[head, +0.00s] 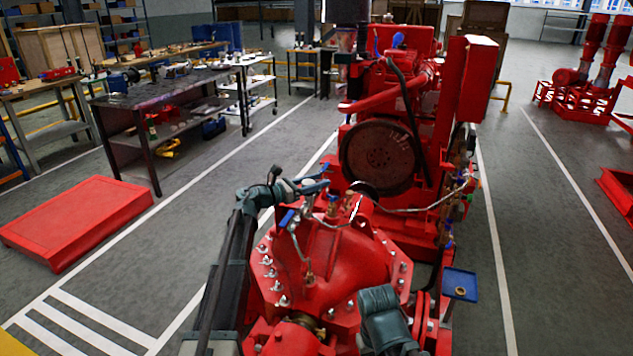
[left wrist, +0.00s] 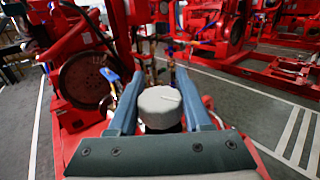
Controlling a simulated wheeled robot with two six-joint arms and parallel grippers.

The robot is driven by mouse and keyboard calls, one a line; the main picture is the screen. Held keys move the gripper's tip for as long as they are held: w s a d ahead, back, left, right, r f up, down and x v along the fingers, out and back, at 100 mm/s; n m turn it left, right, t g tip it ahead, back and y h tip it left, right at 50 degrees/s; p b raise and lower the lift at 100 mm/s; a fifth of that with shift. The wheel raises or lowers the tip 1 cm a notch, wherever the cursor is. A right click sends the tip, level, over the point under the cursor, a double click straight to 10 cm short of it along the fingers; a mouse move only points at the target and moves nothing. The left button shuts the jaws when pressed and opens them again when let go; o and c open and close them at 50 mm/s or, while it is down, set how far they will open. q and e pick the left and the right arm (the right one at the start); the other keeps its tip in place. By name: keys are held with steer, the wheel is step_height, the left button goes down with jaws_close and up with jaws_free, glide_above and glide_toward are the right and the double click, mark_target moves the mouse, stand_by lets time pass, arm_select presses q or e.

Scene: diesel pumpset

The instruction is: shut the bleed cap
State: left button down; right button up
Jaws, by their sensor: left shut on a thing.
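A round pale grey cap (left wrist: 160,106), which I take to be the bleed cap, sits between the two blue fingers of my left gripper (left wrist: 165,98) in the left wrist view. The fingers press on its sides. A small light mark shows on its top. In the head view my left gripper (head: 314,183) is above the red pump casing (head: 340,260), near the thin pipes and brass fittings. I cannot make out the cap there. My right gripper (head: 385,315) is low over the casing's right side; its fingers are hidden.
A blue-handled valve (head: 287,218) and a braided pipe (head: 425,208) are close to my left gripper. The red engine with its large dark flywheel (head: 380,158) stands behind. A small blue tray (head: 460,284) is at the right. A workbench (head: 150,110) is at the back left.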

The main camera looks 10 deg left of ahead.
arm_select(q)
steer(key=shift+s+d+m+g+h, duration=0.15)
steer(key=shift+m+g+h, duration=0.55)
steer(key=shift+g, duration=0.4)
steer(key=shift+s+m+g+h, duration=0.2)
steer(key=shift+m+g+h, duration=0.3)
steer(key=shift+m+g, duration=0.5)
steer(key=shift+s+d+m+g+h, duration=0.15)
steer(key=shift+m+g+h, duration=0.5)
steer(key=shift+g, duration=0.55)
steer(key=shift+s, duration=0.1)
steer(key=shift+c, duration=1.6)
jaws_free()
steer(key=shift+a, duration=0.1)
steer(key=v, duration=1.3)
steer(key=shift+a, duration=0.35)
steer(key=shift+d+r, duration=0.1)
steer(key=shift+r, duration=0.05)
